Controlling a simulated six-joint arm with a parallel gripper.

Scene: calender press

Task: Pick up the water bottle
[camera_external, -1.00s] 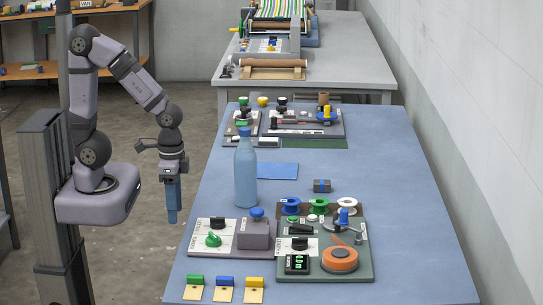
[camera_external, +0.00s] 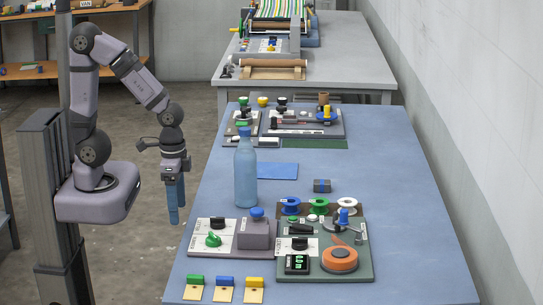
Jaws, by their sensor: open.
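The water bottle (camera_external: 245,172) is blue, with a darker blue cap, and stands upright on the blue table (camera_external: 400,215) near its left side. My gripper (camera_external: 175,215) hangs with its blue fingers pointing down, left of the table's edge and left of the bottle. The fingers are apart and empty, and the gripper does not touch the bottle.
Control panels with knobs stand in front of the bottle (camera_external: 233,238) and at front right (camera_external: 322,255). More panels (camera_external: 300,122) stand behind it. The table's right side is clear.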

